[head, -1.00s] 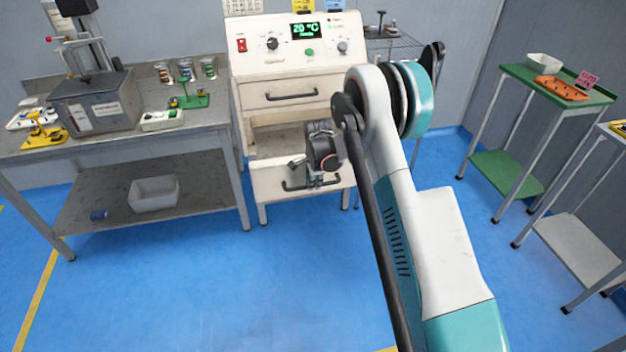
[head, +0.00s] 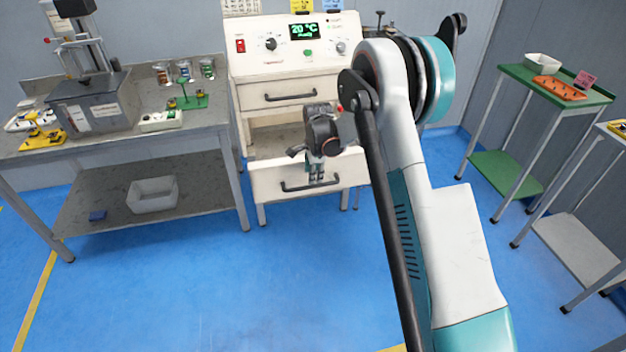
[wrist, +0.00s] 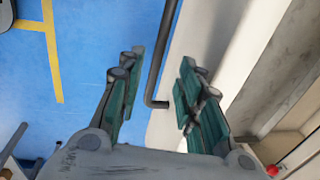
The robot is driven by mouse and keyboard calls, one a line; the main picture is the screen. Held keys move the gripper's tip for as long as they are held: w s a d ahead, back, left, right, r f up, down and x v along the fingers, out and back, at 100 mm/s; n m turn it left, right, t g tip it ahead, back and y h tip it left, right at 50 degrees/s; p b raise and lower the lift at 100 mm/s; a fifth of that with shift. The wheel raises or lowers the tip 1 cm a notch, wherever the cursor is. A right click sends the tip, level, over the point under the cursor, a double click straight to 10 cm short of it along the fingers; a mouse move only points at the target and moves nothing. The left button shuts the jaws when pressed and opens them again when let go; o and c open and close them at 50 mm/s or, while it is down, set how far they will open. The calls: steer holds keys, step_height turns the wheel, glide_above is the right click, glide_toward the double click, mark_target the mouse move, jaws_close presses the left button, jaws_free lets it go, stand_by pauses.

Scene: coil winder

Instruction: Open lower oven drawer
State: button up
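The white oven (head: 285,70) stands against the back wall in the head view. Its lower drawer (head: 262,178) has a pale front and a dark bar handle (head: 294,188). I cannot tell whether this drawer stands slightly out. My gripper (head: 317,176) points down at the right half of that handle. In the wrist view my gripper (wrist: 158,100) is open, its two green-padded fingers apart. The handle (wrist: 163,65) runs into the space between them, with its bent end near the right finger. I cannot see either pad pressing on it.
The upper drawer (head: 260,95) is shut above an open recess. A workbench (head: 85,155) with a grey machine stands close on the left. A green side table (head: 505,75) stands to the right. The blue floor (head: 250,280) in front of the oven is clear.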

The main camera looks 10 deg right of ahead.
steer(key=r, duration=0.2)
steer(key=s+r, duration=0.1)
steer(key=r, duration=0.2)
steer(key=shift+r, duration=0.35)
steer(key=shift+s, duration=0.1)
steer(key=s+r+n+t, duration=0.2)
steer(key=s+r+n, duration=0.6)
steer(key=s+r, duration=1.05)
steer(key=s+r+n+t, duration=0.2)
steer(key=s+n, duration=0.8)
steer(key=s, duration=1.2)
steer(key=shift+r+t, duration=0.2)
steer(key=shift+t, duration=0.3)
